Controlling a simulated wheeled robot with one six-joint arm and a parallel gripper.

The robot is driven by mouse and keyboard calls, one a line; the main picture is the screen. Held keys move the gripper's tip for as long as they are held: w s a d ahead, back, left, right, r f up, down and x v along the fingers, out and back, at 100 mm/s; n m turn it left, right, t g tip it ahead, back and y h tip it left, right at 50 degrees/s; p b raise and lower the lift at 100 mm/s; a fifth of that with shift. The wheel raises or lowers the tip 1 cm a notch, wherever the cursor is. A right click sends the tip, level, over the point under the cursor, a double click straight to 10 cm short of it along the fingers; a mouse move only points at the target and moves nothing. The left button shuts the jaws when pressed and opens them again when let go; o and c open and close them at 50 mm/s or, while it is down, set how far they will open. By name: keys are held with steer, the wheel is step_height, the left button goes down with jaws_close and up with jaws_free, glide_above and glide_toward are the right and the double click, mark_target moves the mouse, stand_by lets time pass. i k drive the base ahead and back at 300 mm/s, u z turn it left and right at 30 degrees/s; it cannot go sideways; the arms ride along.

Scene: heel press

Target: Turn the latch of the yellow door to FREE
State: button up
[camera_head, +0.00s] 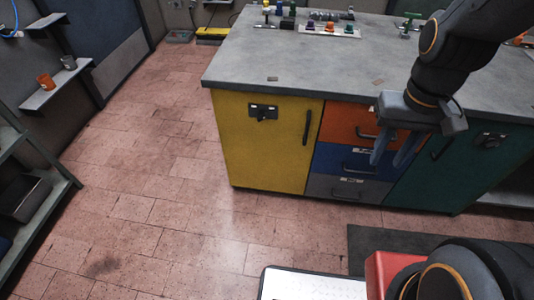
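The yellow door (262,155) is the left front of the grey-topped cabinet and looks shut. Its latch (262,113) is a small dark knob on a black plate near the top of the door. The plate has small light markings that are too small to read, so I cannot tell the latch's position. A dark vertical handle (307,127) is on the door's right side. My gripper (388,160) points down in front of the orange and blue drawers, right of the yellow door and apart from the latch. Its two fingers are apart with nothing visible between them.
Orange (348,114), blue (335,158) and grey (330,187) drawers sit beside the yellow door, then a green door (450,175). Small items stand on the worktop (240,65). Shelves (50,95) line the left wall. The tiled floor (170,190) before the yellow door is clear.

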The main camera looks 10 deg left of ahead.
mark_target(262, 115)
steer(key=u, duration=1.75)
steer(key=k, duration=0.95)
steer(key=z, duration=1.1)
steer(key=i, duration=0.5)
